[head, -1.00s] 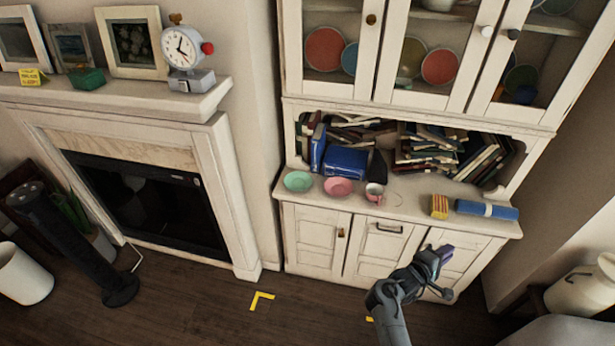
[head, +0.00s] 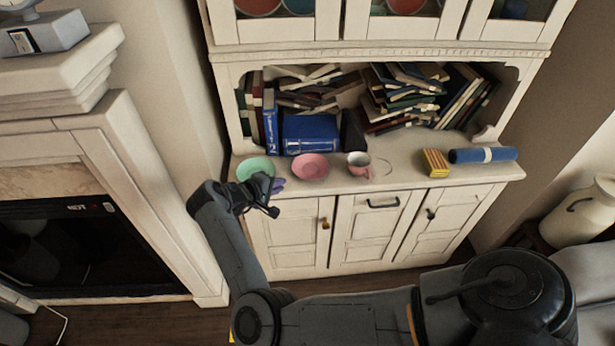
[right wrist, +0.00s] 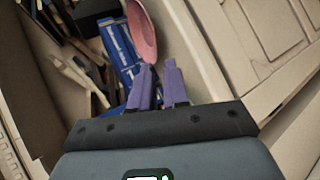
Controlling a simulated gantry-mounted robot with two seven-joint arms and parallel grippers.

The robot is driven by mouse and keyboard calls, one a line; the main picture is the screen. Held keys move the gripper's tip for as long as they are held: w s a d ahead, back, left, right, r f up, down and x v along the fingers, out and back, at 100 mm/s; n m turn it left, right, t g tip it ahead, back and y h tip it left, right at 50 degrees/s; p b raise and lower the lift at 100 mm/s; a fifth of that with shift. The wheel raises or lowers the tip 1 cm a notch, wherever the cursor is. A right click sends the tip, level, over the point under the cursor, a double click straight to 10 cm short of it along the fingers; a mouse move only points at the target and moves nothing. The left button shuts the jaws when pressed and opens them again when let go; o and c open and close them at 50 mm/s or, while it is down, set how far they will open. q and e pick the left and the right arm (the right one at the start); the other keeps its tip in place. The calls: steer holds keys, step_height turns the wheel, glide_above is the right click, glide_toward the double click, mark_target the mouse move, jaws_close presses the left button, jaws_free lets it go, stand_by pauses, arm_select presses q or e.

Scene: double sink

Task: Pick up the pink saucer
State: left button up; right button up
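The pink saucer (head: 311,166) sits on the hutch counter between a green saucer (head: 256,167) and a pink-and-white cup (head: 358,163). My right gripper (head: 277,186), with purple fingers, is at the counter's front edge, in front of the green saucer and to the left of the pink one. In the right wrist view the pink saucer (right wrist: 143,28) shows edge-on just beyond the fingertips (right wrist: 159,68). A gap shows between the fingers, with nothing held. My left gripper is not in view.
Blue books (head: 311,134) stand behind the saucers, with piled books along the shelf. A yellow striped box (head: 435,162) and a blue roll (head: 483,155) lie to the right on the counter (head: 400,174). A fireplace is at left.

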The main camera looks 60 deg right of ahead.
mark_target(298, 173)
steer(key=d, duration=0.1)
steer(key=d+f+b, duration=0.1)
steer(key=d, duration=0.3)
steer(key=shift+w+f, duration=0.25)
steer(key=shift+f, duration=0.1)
steer(key=shift+w+d+f, duration=0.1)
steer(key=shift+d+f, duration=0.05)
steer(key=shift+d, duration=0.15)
steer(key=b+x, duration=0.2)
steer(key=x, duration=0.2)
steer(key=shift+d+f, duration=0.15)
steer(key=shift+d, duration=0.3)
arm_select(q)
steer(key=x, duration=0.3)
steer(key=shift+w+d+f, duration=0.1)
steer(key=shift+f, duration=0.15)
arm_select(e)
steer(key=shift+a, duration=0.1)
jaws_close()
